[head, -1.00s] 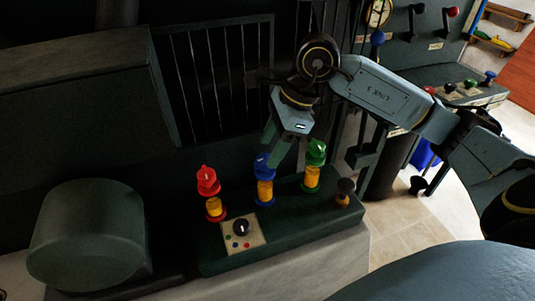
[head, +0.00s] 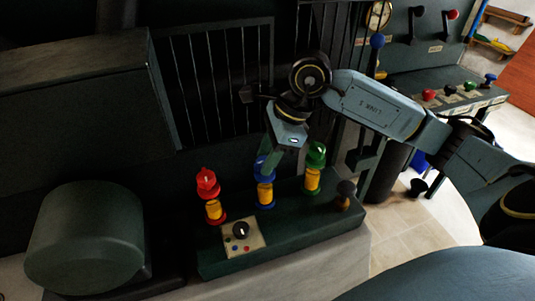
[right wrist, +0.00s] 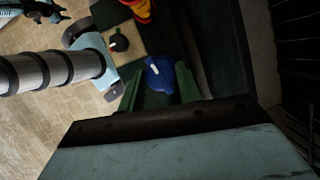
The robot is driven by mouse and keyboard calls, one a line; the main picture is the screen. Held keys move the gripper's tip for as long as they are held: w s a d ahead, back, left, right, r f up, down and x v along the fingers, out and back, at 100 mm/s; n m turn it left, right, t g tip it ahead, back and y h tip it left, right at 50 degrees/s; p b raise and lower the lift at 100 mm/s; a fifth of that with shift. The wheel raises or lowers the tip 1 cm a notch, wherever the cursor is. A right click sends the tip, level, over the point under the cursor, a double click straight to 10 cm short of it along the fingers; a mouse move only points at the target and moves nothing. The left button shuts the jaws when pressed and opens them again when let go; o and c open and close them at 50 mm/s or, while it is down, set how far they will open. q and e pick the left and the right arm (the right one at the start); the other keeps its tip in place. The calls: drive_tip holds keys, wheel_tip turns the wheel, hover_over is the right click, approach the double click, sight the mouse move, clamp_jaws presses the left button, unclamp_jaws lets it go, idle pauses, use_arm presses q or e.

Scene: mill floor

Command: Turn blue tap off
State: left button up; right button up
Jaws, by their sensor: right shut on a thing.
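The blue tap (head: 265,187) stands upright on a dark green bench, with a yellow body and blue handle. Its blue handle, with a white mark on top, also shows in the right wrist view (right wrist: 160,74). My right gripper (head: 266,158) comes down from above with its green fingers on either side of the blue handle, shut on it. The fingers (right wrist: 160,88) partly cover the handle in the head view. My left gripper is not in view.
The red tap (head: 210,194) stands left of the blue one and the green tap (head: 313,168) close on its right. A dial panel (head: 250,246) lies in front, and a dark knob (head: 345,194) stands at the right end. A barred grate (head: 220,80) is behind.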

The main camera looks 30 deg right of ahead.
drive_tip(key=shift+m, duration=0.3)
drive_tip(key=shift+m+t, duration=0.3)
drive_tip(key=shift+m, duration=0.1)
drive_tip(key=shift+m+t+b, duration=0.3)
drive_tip(key=shift+m+b, duration=0.2)
drive_tip(key=shift+m, duration=0.3)
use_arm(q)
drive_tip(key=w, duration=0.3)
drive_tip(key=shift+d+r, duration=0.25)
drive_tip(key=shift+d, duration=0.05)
use_arm(e)
drive_tip(key=o, duration=1)
